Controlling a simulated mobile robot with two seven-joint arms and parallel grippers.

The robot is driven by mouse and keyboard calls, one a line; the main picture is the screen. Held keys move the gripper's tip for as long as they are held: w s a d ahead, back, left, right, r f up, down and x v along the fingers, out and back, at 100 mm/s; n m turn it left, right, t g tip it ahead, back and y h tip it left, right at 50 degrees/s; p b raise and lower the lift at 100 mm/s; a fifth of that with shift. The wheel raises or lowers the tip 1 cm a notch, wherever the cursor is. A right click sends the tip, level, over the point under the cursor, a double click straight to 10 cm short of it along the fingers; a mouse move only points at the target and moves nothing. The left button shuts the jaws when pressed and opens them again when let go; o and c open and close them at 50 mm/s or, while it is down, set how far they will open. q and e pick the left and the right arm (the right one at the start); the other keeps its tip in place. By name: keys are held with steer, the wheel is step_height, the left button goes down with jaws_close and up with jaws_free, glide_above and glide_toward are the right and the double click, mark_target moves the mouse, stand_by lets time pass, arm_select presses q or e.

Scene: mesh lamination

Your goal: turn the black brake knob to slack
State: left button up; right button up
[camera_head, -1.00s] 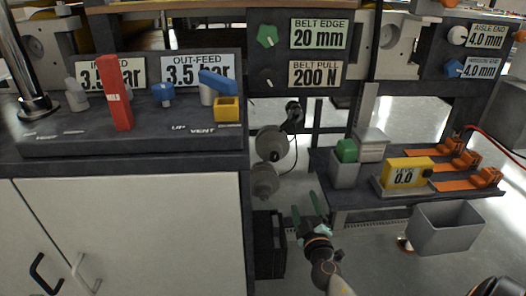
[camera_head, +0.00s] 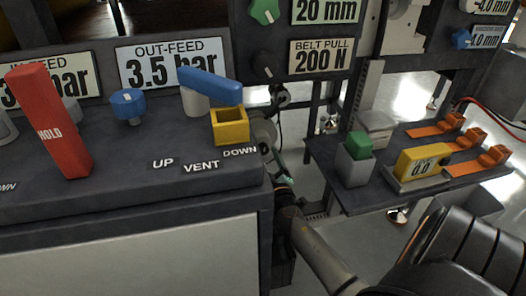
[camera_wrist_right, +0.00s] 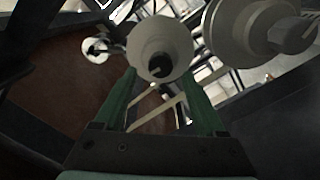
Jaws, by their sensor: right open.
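A black knob (camera_head: 263,67) sits on the dark panel left of the BELT PULL 200 N plate (camera_head: 321,57). Grey round parts (camera_head: 264,132) show low behind the console edge. In the right wrist view, a pale cone (camera_wrist_right: 160,42) with a dark knob-like centre (camera_wrist_right: 158,66) faces my right gripper (camera_wrist_right: 160,78). The gripper's green fingers are open on either side below it, with nothing visibly held. A second pale disc with a grey knob (camera_wrist_right: 292,35) is to the right. In the head view my right gripper (camera_head: 273,163) is partly hidden by the console. My left gripper is not seen.
The console (camera_head: 190,175) carries a red HOLD lever (camera_head: 50,125), blue knob (camera_head: 127,106), blue lever (camera_head: 210,85) and yellow block (camera_head: 229,127), close to my right arm. Right of it, a low shelf (camera_head: 330,165) holds a green block (camera_head: 358,145), yellow gauge (camera_head: 423,162) and orange clamps.

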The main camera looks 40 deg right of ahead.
mark_target(264, 151)
steer(key=shift+x, duration=2.1)
steer(key=shift+c, duration=0.3)
jaws_close()
